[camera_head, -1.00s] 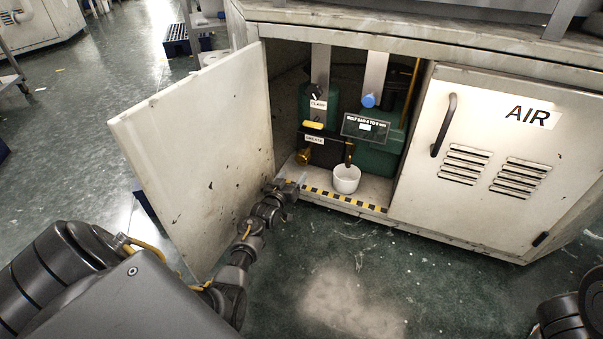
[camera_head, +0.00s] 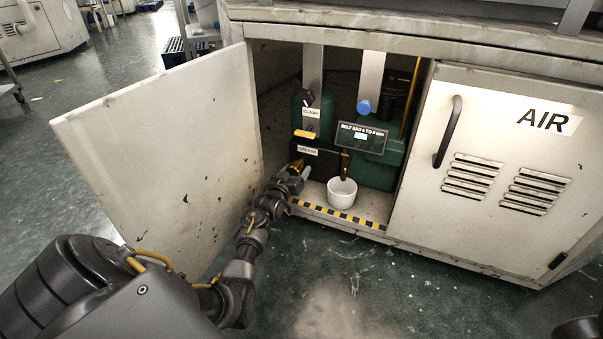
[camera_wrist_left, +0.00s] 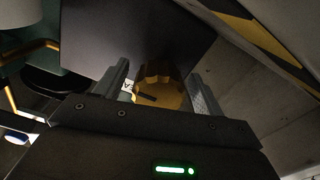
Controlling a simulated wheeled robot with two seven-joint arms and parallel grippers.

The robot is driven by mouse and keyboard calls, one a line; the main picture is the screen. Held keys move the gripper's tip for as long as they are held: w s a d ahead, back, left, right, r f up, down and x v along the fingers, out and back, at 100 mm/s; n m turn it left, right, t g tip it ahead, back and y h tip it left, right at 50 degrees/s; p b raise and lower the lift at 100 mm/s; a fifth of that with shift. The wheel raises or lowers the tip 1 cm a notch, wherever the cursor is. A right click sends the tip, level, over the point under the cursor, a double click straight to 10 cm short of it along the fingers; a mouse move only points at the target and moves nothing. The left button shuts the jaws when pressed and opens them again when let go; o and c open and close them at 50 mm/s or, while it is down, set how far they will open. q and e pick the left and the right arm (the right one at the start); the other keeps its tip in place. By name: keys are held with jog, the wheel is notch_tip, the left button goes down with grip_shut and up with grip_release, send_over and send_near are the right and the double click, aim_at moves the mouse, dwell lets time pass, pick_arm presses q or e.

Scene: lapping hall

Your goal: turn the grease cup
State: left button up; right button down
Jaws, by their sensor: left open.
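The grease cup is a ribbed brass knob (camera_head: 296,164) below the GREASE label (camera_head: 307,150), on a dark block inside the open cabinet. In the head view my left gripper (camera_head: 299,173) is at the knob and partly covers it. In the left wrist view the brass knob (camera_wrist_left: 162,85) shows between the two fingers of my left gripper (camera_wrist_left: 160,88). The fingers are open, one on each side of it. I cannot tell whether they touch it. My right gripper is not in view; only a bit of that arm shows at bottom right.
The open door (camera_head: 165,150) stands left of my arm. A striped sill (camera_head: 338,214) edges the cabinet floor. The AIR door (camera_head: 490,170) is shut.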

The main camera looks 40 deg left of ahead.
pick_arm(q)
jog(key=shift+w, duration=0.2)
jog(key=shift+a, duration=0.1)
jog(key=c, duration=1)
jog(key=shift+o, duration=0.2)
jog(key=m+p, duration=0.3)
jog(key=m, duration=0.1)
jog(key=shift+a+r, duration=0.1)
jog(key=shift+s+a+m+p, duration=0.1)
jog(key=shift+m+p, duration=0.95)
jog(key=shift+m, duration=1.35)
